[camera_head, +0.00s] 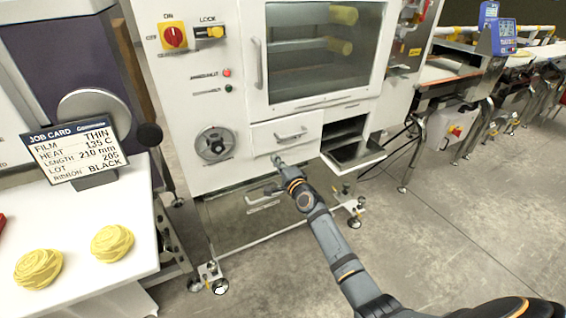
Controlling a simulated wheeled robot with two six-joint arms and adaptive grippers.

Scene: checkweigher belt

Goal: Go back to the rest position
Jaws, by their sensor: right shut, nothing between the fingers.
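My right arm reaches in from the lower right. My right gripper (277,160) is shut and empty, in front of the white machine cabinet (215,95). It is just below the closed small drawer (287,130) with a grey handle. I cannot tell whether the fingertips touch the cabinet front. My left gripper is not in view.
A white table (130,185) at left bears a job card (75,150) and two yellow coiled pieces (112,242) (38,268). The cabinet's glass door (320,55) is closed. An open bin (352,155) juts out beside the drawer. The floor (455,225) at right is clear.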

